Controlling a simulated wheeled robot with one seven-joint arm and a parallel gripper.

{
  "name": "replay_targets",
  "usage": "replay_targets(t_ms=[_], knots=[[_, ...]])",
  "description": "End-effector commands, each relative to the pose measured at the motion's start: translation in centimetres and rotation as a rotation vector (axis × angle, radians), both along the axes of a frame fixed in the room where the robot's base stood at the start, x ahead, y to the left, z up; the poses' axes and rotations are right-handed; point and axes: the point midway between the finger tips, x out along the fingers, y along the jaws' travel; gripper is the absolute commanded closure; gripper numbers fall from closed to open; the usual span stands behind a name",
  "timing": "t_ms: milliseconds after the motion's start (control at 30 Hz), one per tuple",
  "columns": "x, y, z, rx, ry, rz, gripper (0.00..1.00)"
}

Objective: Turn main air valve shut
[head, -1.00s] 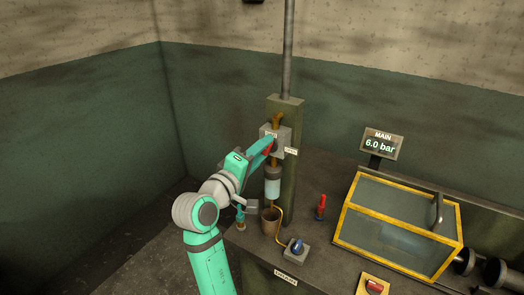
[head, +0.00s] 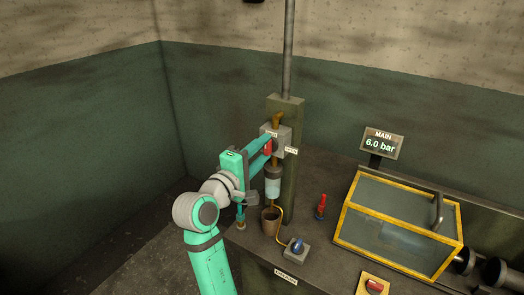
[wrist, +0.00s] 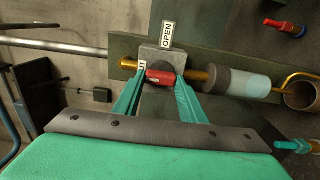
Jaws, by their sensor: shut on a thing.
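The main air valve is a red handle (head: 267,147) on a grey block (head: 284,138) fixed to the green post. My gripper (head: 267,148) is shut on the handle, a teal finger on each side. The display (head: 380,142) reads MAIN 6.0 bar.
Below the valve are a clear filter bowl (head: 272,188) and a brown cup (head: 270,221). A blue knob (head: 297,245), a small red valve (head: 320,206), a yellow-framed case (head: 398,230) and a red switch on a yellow plate (head: 374,286) are on the bench.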

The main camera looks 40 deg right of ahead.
Motion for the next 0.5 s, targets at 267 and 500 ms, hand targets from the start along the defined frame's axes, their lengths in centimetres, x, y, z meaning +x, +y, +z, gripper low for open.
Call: replay_targets(t_ms=[267, 500], knots=[[0.04, 0.04, -0.07, 0.001, 0.001, 0.001, 0.44], [-0.04, 0.22, -0.03, 0.000, 0.000, 0.001, 0.44]])
